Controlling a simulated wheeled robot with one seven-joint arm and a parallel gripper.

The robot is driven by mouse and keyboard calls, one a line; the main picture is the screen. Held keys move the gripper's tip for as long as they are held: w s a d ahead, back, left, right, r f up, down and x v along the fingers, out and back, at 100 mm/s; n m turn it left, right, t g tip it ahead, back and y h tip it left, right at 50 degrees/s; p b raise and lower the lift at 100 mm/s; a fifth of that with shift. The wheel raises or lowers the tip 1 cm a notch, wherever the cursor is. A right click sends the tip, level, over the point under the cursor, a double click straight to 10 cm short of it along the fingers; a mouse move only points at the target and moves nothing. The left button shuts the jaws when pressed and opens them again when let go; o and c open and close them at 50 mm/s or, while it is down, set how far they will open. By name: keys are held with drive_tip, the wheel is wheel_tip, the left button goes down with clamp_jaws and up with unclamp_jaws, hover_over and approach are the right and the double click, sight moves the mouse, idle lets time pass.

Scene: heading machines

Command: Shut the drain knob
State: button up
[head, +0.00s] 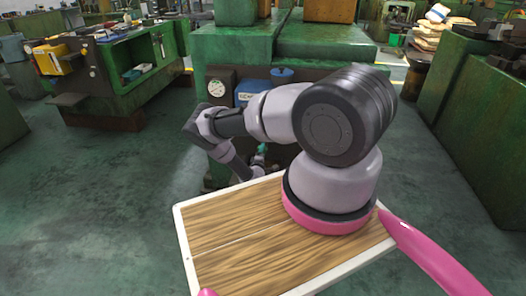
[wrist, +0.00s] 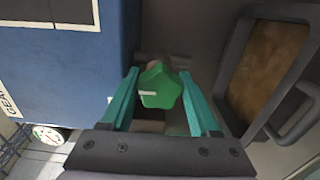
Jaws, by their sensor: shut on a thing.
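The drain knob (wrist: 160,88) is a green, lobed knob with a pale mark on its face, in the middle of the wrist view. My gripper (wrist: 163,95) has its two teal fingers on either side of the knob, shut on it. In the head view my gripper (head: 260,150) is small and low in front of the green machine, partly behind my arm. The knob cannot be made out in the head view.
A blue box (wrist: 65,60) with a label stands left of the knob, and a dark-framed panel with a handle (wrist: 290,115) is on the right. A gauge (wrist: 48,135) is at lower left. Green machines (head: 135,75) stand around; the floor (head: 100,215) at left is clear.

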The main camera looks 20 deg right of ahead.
drive_tip(key=o, duration=1.4)
drive_tip(key=shift+c, duration=0.2)
drive_tip(key=shift+s+a, duration=0.1)
drive_tip(key=v, duration=1)
drive_tip(key=shift+s+a, duration=0.2)
drive_tip(key=shift+s, duration=0.05)
drive_tip(key=shift+w, duration=0.1)
